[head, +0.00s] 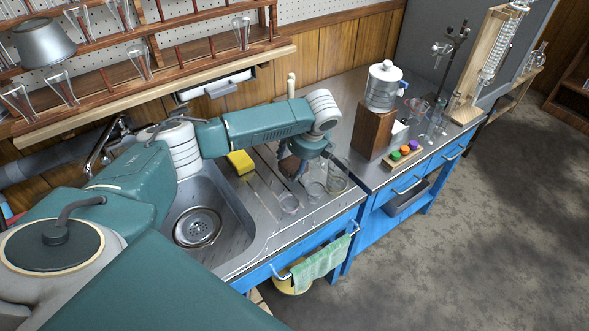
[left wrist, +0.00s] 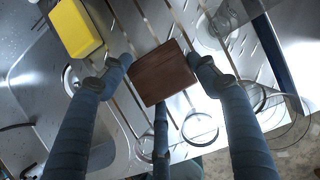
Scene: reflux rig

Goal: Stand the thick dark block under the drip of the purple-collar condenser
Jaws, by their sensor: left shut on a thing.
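My left gripper (head: 298,168) is over the drainboard right of the sink, its fingers pointing down. In the left wrist view, its fingers (left wrist: 160,82) are shut on a dark brown block (left wrist: 162,72), one finger at each side and a third below. In the head view the block is mostly hidden behind the fingers. A glass condenser (head: 490,62) is mounted on a wooden board at the far right; its collar colour is too small to tell. My right gripper is out of view.
Several clear glasses (head: 337,178) stand beside the gripper on the drainboard. A yellow sponge (head: 240,162) lies left of it. A tall brown block (head: 374,132) bears a water jar (head: 383,88). Coloured stoppers (head: 405,152) and glassware (head: 436,124) occupy the bench to the right.

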